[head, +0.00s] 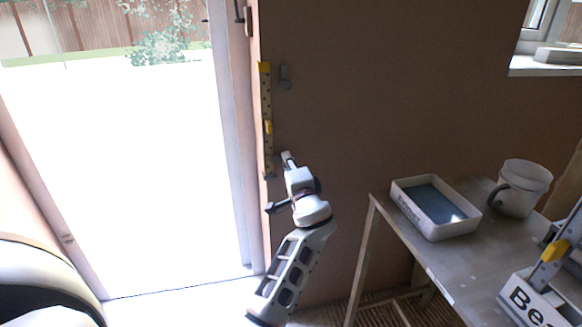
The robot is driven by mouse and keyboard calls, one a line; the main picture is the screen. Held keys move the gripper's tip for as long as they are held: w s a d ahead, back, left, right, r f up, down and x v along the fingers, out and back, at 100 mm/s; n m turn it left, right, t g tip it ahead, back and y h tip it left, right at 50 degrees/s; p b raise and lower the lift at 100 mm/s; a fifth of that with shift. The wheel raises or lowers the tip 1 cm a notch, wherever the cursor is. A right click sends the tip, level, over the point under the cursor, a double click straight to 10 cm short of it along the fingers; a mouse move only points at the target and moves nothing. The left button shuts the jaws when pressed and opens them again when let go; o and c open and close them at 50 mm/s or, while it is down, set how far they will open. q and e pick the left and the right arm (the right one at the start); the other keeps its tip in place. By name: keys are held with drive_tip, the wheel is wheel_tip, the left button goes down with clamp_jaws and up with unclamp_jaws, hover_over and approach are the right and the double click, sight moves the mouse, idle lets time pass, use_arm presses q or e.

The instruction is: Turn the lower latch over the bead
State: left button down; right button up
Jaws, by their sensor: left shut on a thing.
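The bead (267,100) is a narrow upright perforated strip on the brown wall beside the doorway. It has a yellow top end and a yellow patch partway down. A grey upper latch (285,76) sits on the wall just right of the bead, apart from it. My left gripper (288,160) reaches up from below to the right of the bead's lower part. It is shut on a small piece there, which I take to be the lower latch; the gripper hides most of it, and I cannot tell its angle. My right gripper is not in view.
A bright open doorway (233,150) lies left of the bead. On the right, a grey table (455,265) carries a white tray (436,229) with blue-grey contents, a pale mug-like bucket (526,185) and a lettered box (535,308).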

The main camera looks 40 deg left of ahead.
use_arm(q)
drive_tip(key=shift+f+n, duration=0.1)
drive_tip(key=shift+n, duration=0.5)
drive_tip(key=shift+b, duration=0.3)
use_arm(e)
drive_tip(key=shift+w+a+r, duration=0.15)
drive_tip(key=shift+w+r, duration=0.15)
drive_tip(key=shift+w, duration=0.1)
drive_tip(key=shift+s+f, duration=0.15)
use_arm(q)
drive_tip(key=c, duration=1.9)
unclamp_jaws()
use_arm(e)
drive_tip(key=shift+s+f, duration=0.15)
use_arm(q)
drive_tip(key=shift+r, duration=0.2)
